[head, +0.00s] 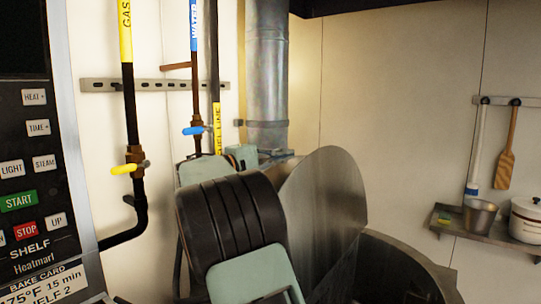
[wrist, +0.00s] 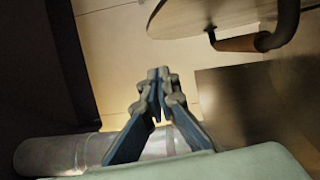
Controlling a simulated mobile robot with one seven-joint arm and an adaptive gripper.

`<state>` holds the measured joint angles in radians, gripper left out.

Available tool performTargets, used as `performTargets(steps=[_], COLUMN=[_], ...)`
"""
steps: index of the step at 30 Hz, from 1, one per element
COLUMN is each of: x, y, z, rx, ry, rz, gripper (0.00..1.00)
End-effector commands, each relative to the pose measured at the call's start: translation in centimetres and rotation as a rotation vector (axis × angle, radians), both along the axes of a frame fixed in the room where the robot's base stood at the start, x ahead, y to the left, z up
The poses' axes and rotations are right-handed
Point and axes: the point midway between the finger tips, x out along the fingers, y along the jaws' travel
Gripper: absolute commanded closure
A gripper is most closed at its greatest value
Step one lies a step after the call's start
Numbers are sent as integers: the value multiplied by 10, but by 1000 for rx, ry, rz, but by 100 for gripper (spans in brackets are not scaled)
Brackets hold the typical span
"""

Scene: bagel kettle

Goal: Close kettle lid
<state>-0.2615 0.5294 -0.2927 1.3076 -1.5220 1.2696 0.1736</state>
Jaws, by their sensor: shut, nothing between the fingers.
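The kettle (head: 405,262) is a large round metal vessel at the lower right of the head view, partly cut off by the frame. Its metal lid (head: 325,195) stands raised and steeply tilted above the opening. In the wrist view, a flat, rounded plate at the upper right looks like part of the lid (wrist: 190,18). A handle with a brown grip (wrist: 236,44) sits by its edge. My gripper (wrist: 158,75) is shut and empty, to the left of the handle and apart from it. In the head view my arm hides the gripper.
A metal duct (head: 267,75) rises behind the lid. Gas (head: 126,70) and water (head: 194,75) pipes with valves run down the wall at left. An oven control panel (head: 30,190) is at far left. A shelf (head: 480,240) with pots is at right.

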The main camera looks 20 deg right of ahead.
Motion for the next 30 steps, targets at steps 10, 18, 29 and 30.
performTargets(steps=[10, 18, 29, 30], x=[-28, -33, -35, -36], y=[-23, -25, -28, -30], z=[4, 4, 4, 4], rx=[0, 0, 5, 7], ry=[0, 0, -9, -15], rz=[0, 1, 0, 0], gripper=[100, 100, 100, 100])
